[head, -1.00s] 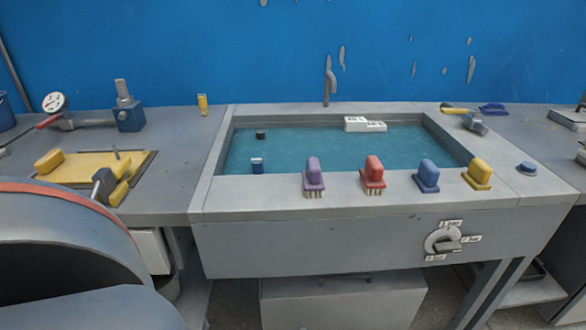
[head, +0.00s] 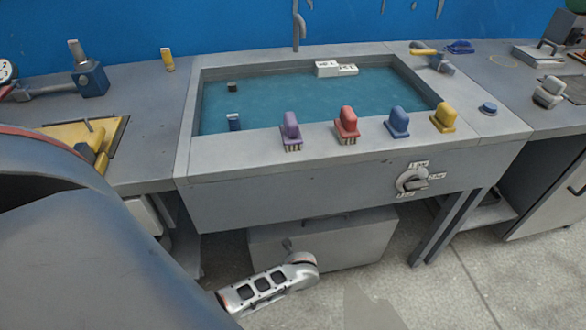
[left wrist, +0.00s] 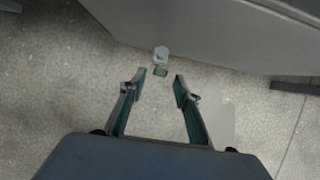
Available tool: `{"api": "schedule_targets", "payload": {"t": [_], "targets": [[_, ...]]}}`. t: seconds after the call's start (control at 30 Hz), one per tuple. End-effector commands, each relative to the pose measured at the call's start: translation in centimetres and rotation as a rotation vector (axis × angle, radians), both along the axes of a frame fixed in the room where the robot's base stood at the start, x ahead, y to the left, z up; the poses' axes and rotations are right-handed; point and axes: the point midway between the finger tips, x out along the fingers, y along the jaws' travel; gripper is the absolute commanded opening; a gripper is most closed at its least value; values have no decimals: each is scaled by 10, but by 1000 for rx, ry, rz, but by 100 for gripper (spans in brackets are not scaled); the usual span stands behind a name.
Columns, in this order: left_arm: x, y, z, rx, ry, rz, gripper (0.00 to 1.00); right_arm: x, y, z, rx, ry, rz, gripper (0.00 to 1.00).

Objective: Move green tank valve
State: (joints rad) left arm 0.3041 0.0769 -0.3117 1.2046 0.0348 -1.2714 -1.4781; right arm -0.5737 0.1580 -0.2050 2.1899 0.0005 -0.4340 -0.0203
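The tank (head: 330,176) is a grey trough of blue-green water. On its front, right of centre, is a dial valve (head: 411,180) with a pale round plate, a handle and small white labels. I see no clear green on it at this size. In the left wrist view my left gripper (left wrist: 161,78) is open and empty, its two green-lined fingers apart. Just beyond the fingertips is a small grey piece with a greenish end (left wrist: 161,58); I cannot tell if it is a valve. A silver arm link of mine (head: 265,286) reaches in low in the head view. My right gripper is not in view.
A purple brush (head: 290,130), red brush (head: 347,124), blue block (head: 398,122) and yellow block (head: 444,117) stand on the tank's front rim. A grey box (head: 340,245) sits below the tank. The floor (head: 400,285) right of it is clear.

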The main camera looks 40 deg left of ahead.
Motion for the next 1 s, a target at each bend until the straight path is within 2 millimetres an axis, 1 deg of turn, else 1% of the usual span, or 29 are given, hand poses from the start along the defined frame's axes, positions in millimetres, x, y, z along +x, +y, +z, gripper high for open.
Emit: {"api": "schedule_targets", "payload": {"t": [0.03, 0.2, 0.3, 0.43, 0.7, 0.73, 0.83, 0.87, 1.0], "targets": [[-6, 3, -18, 1, 15, 1, 32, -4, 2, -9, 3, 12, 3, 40], [0, 10, -42, 0, 15, 2, 32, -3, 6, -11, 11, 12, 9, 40], [5, 13, -50, -1, 11, 2, 32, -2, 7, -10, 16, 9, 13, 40], [9, 16, -54, -2, 6, 2, 32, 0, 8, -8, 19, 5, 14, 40], [13, 16, -52, -2, -1, 2, 32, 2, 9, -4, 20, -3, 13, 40], [13, 16, -51, -2, -1, 2, 29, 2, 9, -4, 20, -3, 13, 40], [12, 16, -52, -3, 0, 2, 3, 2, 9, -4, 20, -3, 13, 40], [12, 16, -52, -3, 0, 2, 0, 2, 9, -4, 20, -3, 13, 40], [12, 16, -52, -2, 0, 3, 0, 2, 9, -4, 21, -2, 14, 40]]}}
